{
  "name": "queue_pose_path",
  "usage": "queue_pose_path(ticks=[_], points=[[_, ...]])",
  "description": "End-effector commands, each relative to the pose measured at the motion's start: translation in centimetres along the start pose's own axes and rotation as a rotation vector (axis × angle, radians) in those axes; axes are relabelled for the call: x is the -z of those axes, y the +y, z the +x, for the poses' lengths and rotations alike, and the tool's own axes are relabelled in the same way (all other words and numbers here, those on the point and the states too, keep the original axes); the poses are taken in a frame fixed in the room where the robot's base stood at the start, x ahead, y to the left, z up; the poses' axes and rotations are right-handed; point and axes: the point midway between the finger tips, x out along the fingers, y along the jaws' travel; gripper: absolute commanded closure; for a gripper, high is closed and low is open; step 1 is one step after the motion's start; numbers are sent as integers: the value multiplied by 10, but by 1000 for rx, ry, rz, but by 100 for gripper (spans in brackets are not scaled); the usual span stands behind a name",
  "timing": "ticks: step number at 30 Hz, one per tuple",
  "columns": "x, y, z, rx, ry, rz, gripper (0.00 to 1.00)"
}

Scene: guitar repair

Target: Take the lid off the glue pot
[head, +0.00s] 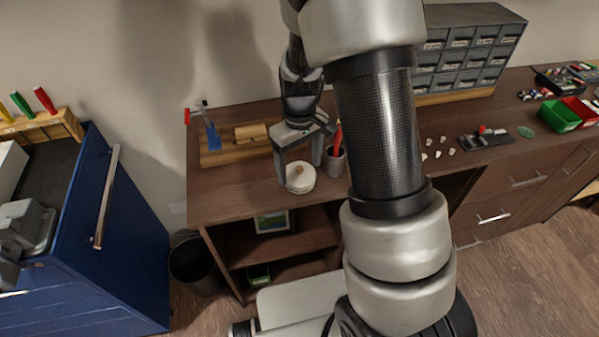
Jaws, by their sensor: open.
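The glue pot (300,185) is a small cream-white round pot on the brown workbench. Its lid (299,176) is on top and has a small tan knob at the centre. My gripper (299,172) is over the pot with its fingers pointing down and apart, one to the left and one to the right of the lid. The gap between the fingers looks empty. I cannot tell whether either finger touches the pot or how high the fingertips are.
A grey cup (335,160) with red-handled tools stands close to the right of the pot. A wooden block with a clamp (209,130) lies behind left. Small white pieces (438,148) lie to the right, beyond my arm. The bench (225,205) is clear left of the pot.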

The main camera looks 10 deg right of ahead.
Motion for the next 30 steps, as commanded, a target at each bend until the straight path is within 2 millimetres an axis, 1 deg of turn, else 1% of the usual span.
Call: queue_pose_path(ticks=[1,2,9,11,12,14,26,28,30], points=[[0,0,0,0,0,0,29],[0,0,0,0,0,0,34],[0,0,0,0,-1,0,75],[0,0,1,0,-1,0,80],[-1,0,1,0,-2,0,92],[-1,0,1,1,-3,0,100],[-3,-1,4,3,-9,-1,100],[-3,-2,1,3,-9,-1,100],[-3,-2,-7,4,-8,-1,100]])
